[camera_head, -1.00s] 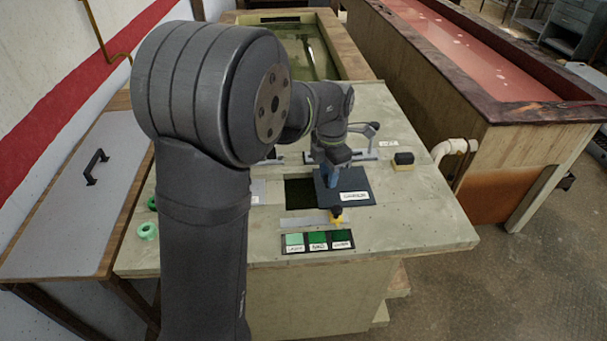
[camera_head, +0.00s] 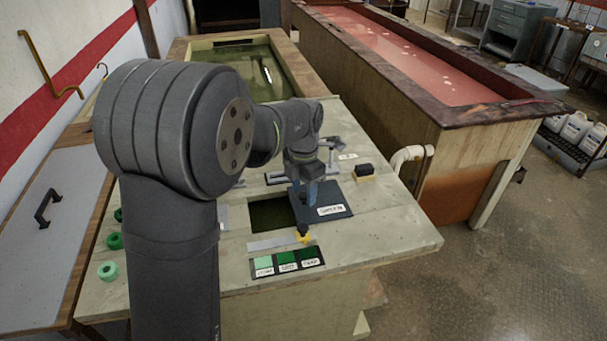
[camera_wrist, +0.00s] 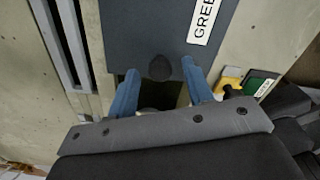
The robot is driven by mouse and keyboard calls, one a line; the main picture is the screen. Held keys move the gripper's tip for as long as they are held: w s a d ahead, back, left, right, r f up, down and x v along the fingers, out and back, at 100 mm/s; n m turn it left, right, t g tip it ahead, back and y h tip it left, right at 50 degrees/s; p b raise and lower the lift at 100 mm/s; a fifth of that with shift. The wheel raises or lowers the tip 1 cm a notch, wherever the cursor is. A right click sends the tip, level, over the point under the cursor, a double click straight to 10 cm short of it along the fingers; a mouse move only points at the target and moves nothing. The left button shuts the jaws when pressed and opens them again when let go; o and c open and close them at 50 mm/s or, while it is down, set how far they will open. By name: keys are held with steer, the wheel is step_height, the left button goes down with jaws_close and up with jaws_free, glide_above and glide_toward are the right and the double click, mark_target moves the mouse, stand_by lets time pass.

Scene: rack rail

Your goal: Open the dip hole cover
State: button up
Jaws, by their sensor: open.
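The dip hole cover (camera_head: 335,196) is a flat dark blue-grey plate with a white label. It lies on the bench to the right of the dark square hole (camera_head: 268,215), which shows uncovered. In the wrist view the cover (camera_wrist: 150,25) fills the top middle, with a dark rounded knob (camera_wrist: 160,67) near its lower edge and a partly cut-off label. My gripper (camera_wrist: 162,80) is open, its two blue fingers on either side of the knob with gaps. In the head view my gripper (camera_head: 304,192) is low over the cover's left part; whether it touches is unclear.
Three green swatches (camera_head: 287,260) and a yellow-and-black item (camera_head: 303,235) lie in front of the hole. A black-and-yellow block (camera_head: 365,171) sits to the right. Green rings (camera_head: 108,271) lie at left. A green-liquid tank (camera_head: 250,65) stands behind.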

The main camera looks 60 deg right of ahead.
step_height(320, 180, up, 17)
stand_by(0.4)
stand_by(0.5)
step_height(320, 180, down, 17)
steer(key=shift+r, duration=0.15)
steer(key=shift+f, duration=0.3)
steer(key=shift+w, duration=0.1)
steer(key=shift+a, duration=0.15)
